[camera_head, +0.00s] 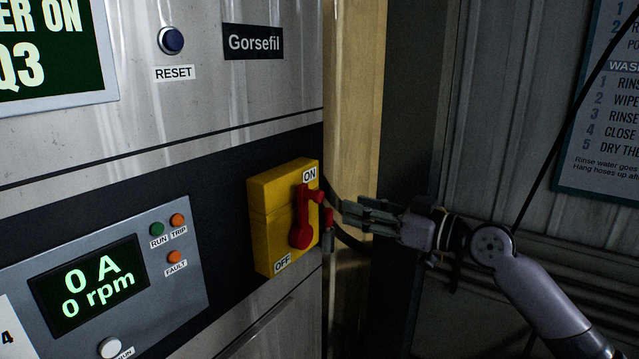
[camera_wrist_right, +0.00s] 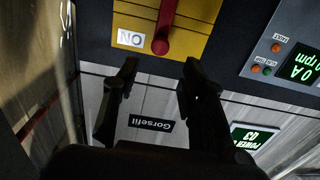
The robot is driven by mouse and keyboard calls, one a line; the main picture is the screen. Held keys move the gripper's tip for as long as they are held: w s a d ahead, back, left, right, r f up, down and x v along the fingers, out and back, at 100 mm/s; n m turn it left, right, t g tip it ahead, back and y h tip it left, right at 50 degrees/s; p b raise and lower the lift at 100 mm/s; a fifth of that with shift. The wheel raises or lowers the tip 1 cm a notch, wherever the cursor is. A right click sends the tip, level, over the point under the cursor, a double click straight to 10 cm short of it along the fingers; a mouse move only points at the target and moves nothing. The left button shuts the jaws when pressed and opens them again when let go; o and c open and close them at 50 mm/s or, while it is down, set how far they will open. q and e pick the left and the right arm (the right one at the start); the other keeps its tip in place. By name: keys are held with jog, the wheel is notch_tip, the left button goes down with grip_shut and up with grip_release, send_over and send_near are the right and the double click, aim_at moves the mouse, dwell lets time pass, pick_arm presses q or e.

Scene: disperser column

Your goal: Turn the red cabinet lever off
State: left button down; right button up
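The red cabinet lever (camera_head: 303,218) is mounted on a yellow switch box (camera_head: 268,218) on the cabinet front. Its handle points up, with its knob next to the ON label at the top; the OFF label is at the bottom. My right gripper (camera_head: 352,213) is just right of the box, fingers pointing left toward the lever, apart from it. In the right wrist view, which is turned upside down, the open, empty fingers (camera_wrist_right: 160,72) point at the lever's knob (camera_wrist_right: 160,45) with a gap between. My left gripper is not in view.
A grey panel (camera_head: 190,265) with a display reading 0 A, 0 rpm sits left of the box. A blue RESET button (camera_head: 171,40) and a Gorsefil plate (camera_head: 253,42) are above. A tan post (camera_head: 352,100) stands beyond the cabinet edge. A dark cable hangs at right.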

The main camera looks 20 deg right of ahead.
aim_at(322, 198)
jog(key=p+x, duration=0.4)
jog(key=x, duration=0.5)
jog(key=shift+w+a+r, duration=0.1)
jog(key=shift+w+a, duration=0.25)
jog(key=shift+w, duration=0.05)
grip_shut()
